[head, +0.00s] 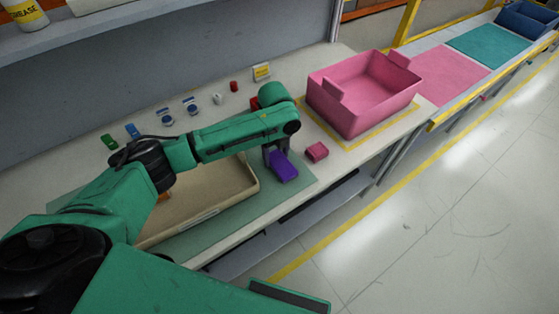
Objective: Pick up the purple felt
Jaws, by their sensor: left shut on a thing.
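The purple felt (285,168) shows as a small purple block at the right end of the beige tray, over the green mat. My left gripper (275,156) points down from the end of the green arm and is shut on the purple felt. The fingers are dark and partly hidden behind the felt and the wrist. I cannot tell whether the felt is raised clear of the mat. My right gripper is not in view.
A beige tray (213,212) lies on the green mat (304,184) under my left arm. Several small coloured items line the bench's back.

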